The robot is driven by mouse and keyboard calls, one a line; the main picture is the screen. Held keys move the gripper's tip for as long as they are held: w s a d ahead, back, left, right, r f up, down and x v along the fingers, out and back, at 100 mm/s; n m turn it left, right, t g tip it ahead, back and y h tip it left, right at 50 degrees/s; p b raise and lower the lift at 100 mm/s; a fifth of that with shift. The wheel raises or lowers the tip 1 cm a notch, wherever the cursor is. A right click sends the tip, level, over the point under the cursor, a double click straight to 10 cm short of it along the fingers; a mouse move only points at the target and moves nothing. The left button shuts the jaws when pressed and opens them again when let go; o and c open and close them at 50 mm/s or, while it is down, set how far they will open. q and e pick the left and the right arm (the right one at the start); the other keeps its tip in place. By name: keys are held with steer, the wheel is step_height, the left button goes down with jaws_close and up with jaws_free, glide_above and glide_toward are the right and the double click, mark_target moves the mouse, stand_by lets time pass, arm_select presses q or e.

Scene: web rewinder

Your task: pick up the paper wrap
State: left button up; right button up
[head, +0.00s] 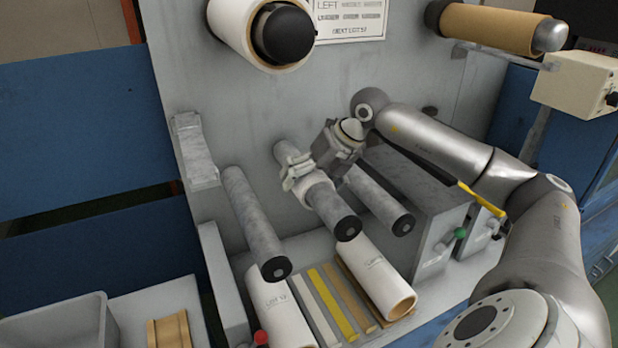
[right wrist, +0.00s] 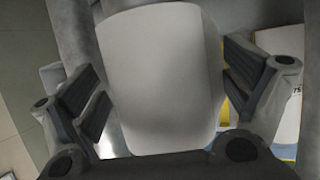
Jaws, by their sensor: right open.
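The paper wrap (head: 317,187) is a white band around the middle grey roller (head: 332,212) of the machine. In the right wrist view a broad white curved surface, which looks like the wrap (right wrist: 160,80), fills the space between the fingers. My right gripper (head: 305,176) is at the wrap, partly in front of it. Its fingers (right wrist: 165,95) stand open on either side of the white surface. A narrow gap shows at the right finger; contact on the left is unclear. My left gripper is not in view.
Grey rollers stand to the left (head: 253,222) and right (head: 380,200) of the middle one. White rolls lie below on the left (head: 280,310) and right (head: 375,280), with coloured strips (head: 338,303) between. A grey bin (head: 60,325) is at lower left.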

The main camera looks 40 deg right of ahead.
steer(key=shift+w+f, duration=0.1)
steer(key=shift+f, duration=0.1)
steer(key=c, duration=1.2)
steer(key=shift+o, duration=0.2)
steer(key=shift+r, duration=0.15)
